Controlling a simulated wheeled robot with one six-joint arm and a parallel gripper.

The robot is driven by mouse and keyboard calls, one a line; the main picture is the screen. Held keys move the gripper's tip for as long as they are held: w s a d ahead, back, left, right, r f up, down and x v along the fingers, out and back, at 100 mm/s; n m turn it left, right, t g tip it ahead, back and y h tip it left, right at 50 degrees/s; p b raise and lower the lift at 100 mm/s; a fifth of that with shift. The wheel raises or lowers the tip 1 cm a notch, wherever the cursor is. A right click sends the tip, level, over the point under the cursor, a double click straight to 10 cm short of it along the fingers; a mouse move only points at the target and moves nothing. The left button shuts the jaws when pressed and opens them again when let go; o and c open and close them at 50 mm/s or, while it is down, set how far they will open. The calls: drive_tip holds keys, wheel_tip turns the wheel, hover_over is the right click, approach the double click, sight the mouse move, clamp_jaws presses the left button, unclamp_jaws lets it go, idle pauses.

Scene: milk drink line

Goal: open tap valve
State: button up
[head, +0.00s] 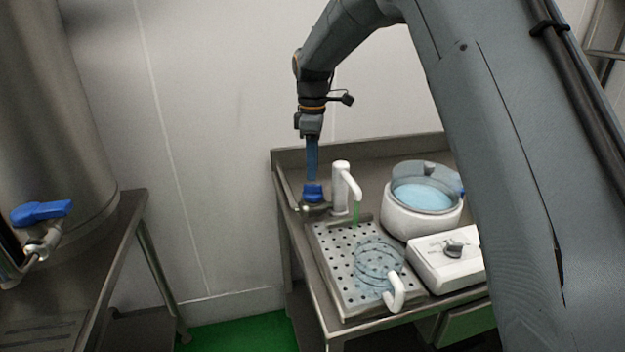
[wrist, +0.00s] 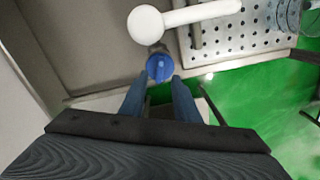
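A blue tap valve handle (head: 313,191) sits on a metal fitting at the back left corner of the steel table, beside a white spout (head: 341,185). The handle also shows in the wrist view (wrist: 160,67), just past my fingertips and roughly between their lines. My gripper (head: 312,176) points straight down above the handle. In the wrist view its two blue fingers (wrist: 152,80) are apart with nothing between them. I cannot tell for certain whether they touch the handle. A second blue valve handle (head: 41,212) is on the steel tank at the far left.
To the right are a white round pot (head: 405,224) with pale blue contents and a white box with a knob (head: 446,262). A wall stands behind.

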sight(312, 185)
drive_tip(key=shift+r, duration=1.5)
